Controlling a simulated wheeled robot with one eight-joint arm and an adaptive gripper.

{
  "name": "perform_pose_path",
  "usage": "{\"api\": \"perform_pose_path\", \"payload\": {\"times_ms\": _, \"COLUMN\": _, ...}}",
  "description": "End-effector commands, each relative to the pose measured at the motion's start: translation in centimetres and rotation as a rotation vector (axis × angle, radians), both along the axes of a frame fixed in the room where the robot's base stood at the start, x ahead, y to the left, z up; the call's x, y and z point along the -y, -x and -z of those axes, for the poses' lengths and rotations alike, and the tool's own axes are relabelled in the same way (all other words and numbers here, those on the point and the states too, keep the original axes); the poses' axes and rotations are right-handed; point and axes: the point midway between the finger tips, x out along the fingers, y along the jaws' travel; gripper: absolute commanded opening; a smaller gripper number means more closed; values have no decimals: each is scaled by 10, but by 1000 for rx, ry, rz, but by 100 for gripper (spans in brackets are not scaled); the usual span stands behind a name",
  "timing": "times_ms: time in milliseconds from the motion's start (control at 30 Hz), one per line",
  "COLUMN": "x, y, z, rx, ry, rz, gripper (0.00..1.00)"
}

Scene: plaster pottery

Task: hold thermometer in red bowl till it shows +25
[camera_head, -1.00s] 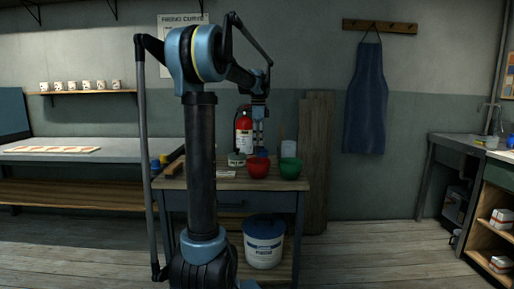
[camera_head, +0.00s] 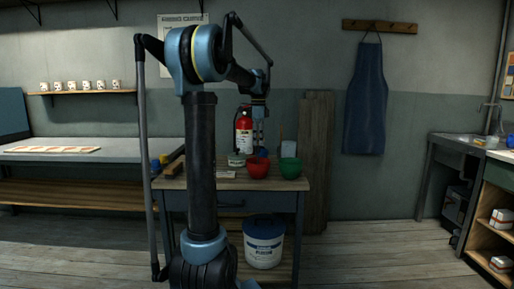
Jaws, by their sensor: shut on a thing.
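The red bowl (camera_head: 258,168) stands on the small workbench (camera_head: 243,184), in the middle of the camera_head view. My gripper (camera_head: 259,143) points down above the red bowl, in front of the fire extinguisher. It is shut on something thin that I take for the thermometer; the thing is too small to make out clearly. Its lower end and its reading cannot be read from here. I cannot tell whether it reaches into the bowl.
A green bowl (camera_head: 290,167) stands right of the red one. A small pale pot (camera_head: 236,159) stands left. A red fire extinguisher (camera_head: 243,130) is behind. A white bucket (camera_head: 264,241) is below the bench top. Wooden boards (camera_head: 316,160) lean at the right.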

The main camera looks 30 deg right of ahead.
Motion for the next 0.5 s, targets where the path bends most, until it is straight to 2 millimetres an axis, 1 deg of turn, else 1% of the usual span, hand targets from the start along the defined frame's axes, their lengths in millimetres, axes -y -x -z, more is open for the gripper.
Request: {"api": "perform_pose_path", "payload": {"times_ms": 500, "x": 0, "y": 0, "z": -31, "rx": 0, "ry": 0, "rz": 0, "gripper": 0}}
